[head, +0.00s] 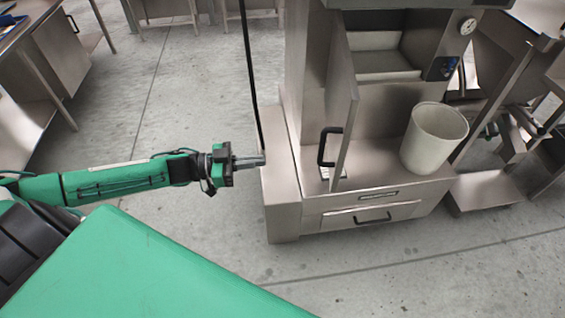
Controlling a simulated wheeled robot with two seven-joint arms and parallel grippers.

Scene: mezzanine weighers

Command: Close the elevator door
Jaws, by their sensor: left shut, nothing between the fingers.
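The elevator door (345,105) is a narrow steel panel on the front of the tall steel machine (305,60). It stands open, swung out toward me and seen nearly edge-on. Its black handle (327,147) faces left. The cavity (385,60) behind the door is exposed. My left gripper (262,161) is shut and empty. In the picture its tips are at the left edge of the machine's base, left of the handle and apart from it. Whether the tips touch the base, I cannot tell. My right gripper is not in view.
A pale bucket (434,138) stands on the machine's ledge, right of the door. A drawer (370,217) sits below. A thin black cord (249,70) hangs left of the machine. Steel benches (65,50) stand at the far left. The floor left of the machine is clear.

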